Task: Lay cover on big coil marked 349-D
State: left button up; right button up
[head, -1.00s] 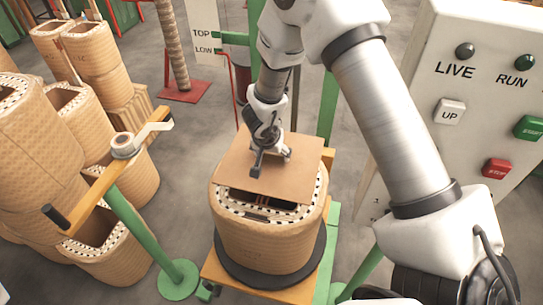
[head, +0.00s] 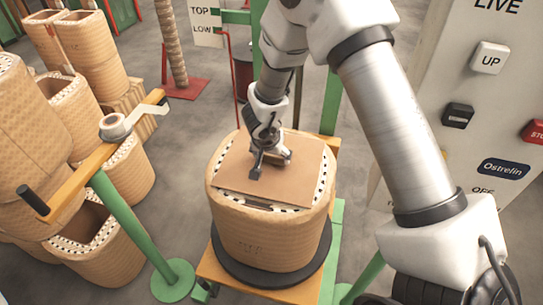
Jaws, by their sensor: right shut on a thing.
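The big coil (head: 268,238) stands upright on a black round plate in the middle of the head view. Faint lettering shows on its front, too blurred to read. The cover (head: 235,172), a flat brown square sheet, is at the coil's top, over most of its opening. A dark strip of the opening and the dotted rim show along the front edge. My right gripper (head: 268,168) is shut on the cover near its middle, from above. I cannot tell whether the cover rests fully on the rim. My left gripper is not in view.
The coil's black plate (head: 222,254) sits on an orange and green stand (head: 205,270). At left, a green post carries an orange bar (head: 75,190), with several other coils (head: 105,245) behind it. A control panel (head: 480,120) stands close at right. Grey floor is clear between.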

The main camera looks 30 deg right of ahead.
jog(key=shift+f, duration=0.35)
dwell(0.5)
jog(key=o, duration=1.4)
jog(key=shift+c, duration=0.2)
jog(key=v, duration=1.2)
